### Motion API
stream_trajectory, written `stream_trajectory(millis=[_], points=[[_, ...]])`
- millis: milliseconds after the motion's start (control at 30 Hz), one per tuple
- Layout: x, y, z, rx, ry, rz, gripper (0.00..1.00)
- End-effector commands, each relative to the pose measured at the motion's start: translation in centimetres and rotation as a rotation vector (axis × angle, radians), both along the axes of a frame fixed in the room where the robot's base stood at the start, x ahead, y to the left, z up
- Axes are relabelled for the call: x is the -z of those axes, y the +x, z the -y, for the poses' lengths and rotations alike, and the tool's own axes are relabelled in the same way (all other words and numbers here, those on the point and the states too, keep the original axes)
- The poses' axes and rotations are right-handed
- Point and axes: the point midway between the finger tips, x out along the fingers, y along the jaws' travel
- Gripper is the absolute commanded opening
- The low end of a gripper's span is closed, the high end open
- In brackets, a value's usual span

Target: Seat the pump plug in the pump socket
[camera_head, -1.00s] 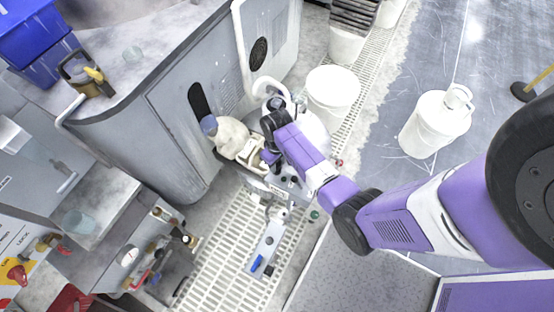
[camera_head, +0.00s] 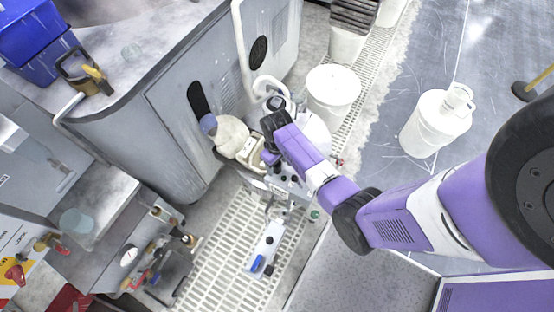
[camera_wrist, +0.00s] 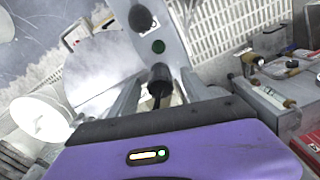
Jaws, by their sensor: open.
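In the wrist view my gripper (camera_wrist: 160,92) is open. Its two grey fingers stand on either side of a black cylindrical plug (camera_wrist: 160,74), which looks like the pump plug. A thin dark stem or cable runs from it toward my palm. The plug stands in front of a pale grey panel (camera_wrist: 172,22). I cannot tell whether the plug sits in a socket or whether a finger touches it. In the head view my arm mostly hides the fingers and plug.
A grey cabinet (camera_head: 165,130) stands left of my arm. White buckets (camera_head: 333,88) stand behind it, and a white jug (camera_head: 436,124) stands right. A white grate (camera_head: 215,250) covers the floor in front. A bench with valves and a gauge (camera_head: 128,257) is at lower left.

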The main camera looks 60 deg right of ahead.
Motion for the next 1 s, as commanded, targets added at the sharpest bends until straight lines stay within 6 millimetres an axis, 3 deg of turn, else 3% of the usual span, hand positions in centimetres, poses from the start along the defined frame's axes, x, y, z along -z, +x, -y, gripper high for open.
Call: stream_trajectory(millis=[500,1000], points=[[-6.9,0.1,0.0,0.000,-0.001,0.002,0.57],[-7.7,0.0,0.0,0.000,0.000,0.000,0.57]])
